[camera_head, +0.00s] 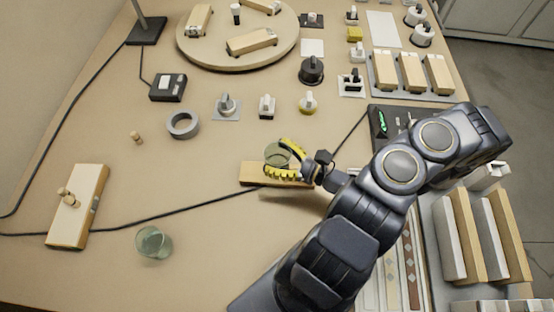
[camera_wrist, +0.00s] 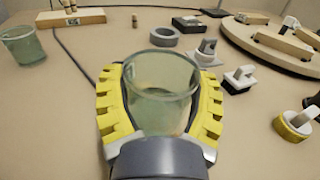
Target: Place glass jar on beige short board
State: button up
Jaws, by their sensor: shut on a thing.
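A clear greenish glass jar (camera_head: 278,152) is held upright between the yellow-padded fingers of my gripper (camera_head: 285,161). In the wrist view the jar (camera_wrist: 160,78) sits between both fingers (camera_wrist: 160,108), which are shut on its sides. The beige short board (camera_head: 254,173) lies flat below the gripper in the head view, partly covered by the fingers. I cannot tell whether the jar's base touches it. A second glass jar (camera_head: 153,243) stands on the bench at the lower left, also at the left of the wrist view (camera_wrist: 22,46).
A longer beige board with a knob (camera_head: 80,218) lies at the left. A grey ring (camera_head: 183,125), several small knobs and a round wooden platter (camera_head: 221,47) stand farther back. Black cables cross the bench. The bench between the second jar and the short board is mostly clear.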

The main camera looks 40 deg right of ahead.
aim_at(278, 160)
jog(key=shift+f, duration=1.3)
jog(key=shift+f, duration=0.15)
jog(key=o, duration=1.1)
jog(key=shift+o, duration=0.2)
